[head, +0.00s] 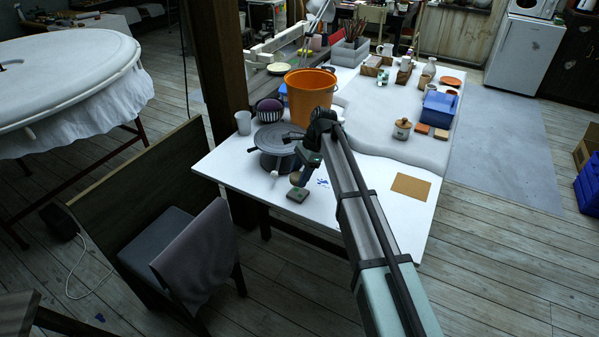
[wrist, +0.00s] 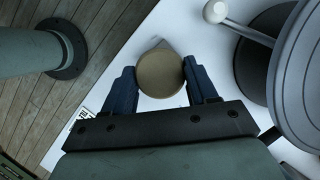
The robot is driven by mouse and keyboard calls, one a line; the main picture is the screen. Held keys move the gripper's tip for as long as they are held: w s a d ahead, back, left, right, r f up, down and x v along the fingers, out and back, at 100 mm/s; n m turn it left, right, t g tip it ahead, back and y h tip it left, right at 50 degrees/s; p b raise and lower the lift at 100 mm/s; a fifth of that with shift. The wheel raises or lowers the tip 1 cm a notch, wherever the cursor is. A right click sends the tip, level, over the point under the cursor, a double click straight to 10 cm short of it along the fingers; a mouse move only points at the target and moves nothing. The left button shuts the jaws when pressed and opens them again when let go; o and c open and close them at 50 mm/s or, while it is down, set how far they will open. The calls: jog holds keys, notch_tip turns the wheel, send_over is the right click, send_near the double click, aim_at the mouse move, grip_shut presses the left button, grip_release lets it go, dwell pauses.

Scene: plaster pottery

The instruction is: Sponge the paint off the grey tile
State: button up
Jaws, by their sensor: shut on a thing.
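My gripper (wrist: 160,82) is shut on a round tan sponge (wrist: 160,72), held between its two dark fingers. In the head view the sponge (head: 296,177) shows as a small brown shape under my gripper (head: 303,176), just above the grey tile. The grey tile (head: 298,196) lies flat near the table's front edge, with a small greenish mark on top. In the wrist view only a grey corner of the tile (wrist: 161,42) shows past the sponge. The sponge hides the rest, and I cannot tell whether sponge and tile touch.
A grey turntable (head: 275,138) with a pale-knobbed handle stands close to the left of my gripper. An orange bucket (head: 309,95) stands behind it. Blue specks (head: 322,182) mark the white table to the right. A tan board (head: 411,187) lies farther right.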

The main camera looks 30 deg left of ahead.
aim_at(300, 191)
jog(key=shift+f+n, duration=0.1)
jog(key=shift+n, duration=0.3)
jog(key=shift+f, duration=0.1)
jog(key=shift+f, duration=2.05)
jog(key=shift+f, duration=0.25)
jog(key=shift+d, duration=0.1)
jog(key=shift+d, duration=0.6)
jog(key=shift+w, duration=0.1)
jog(key=shift+w+a+f, duration=0.1)
jog(key=shift+w+a, duration=0.15)
jog(key=shift+w, duration=0.35)
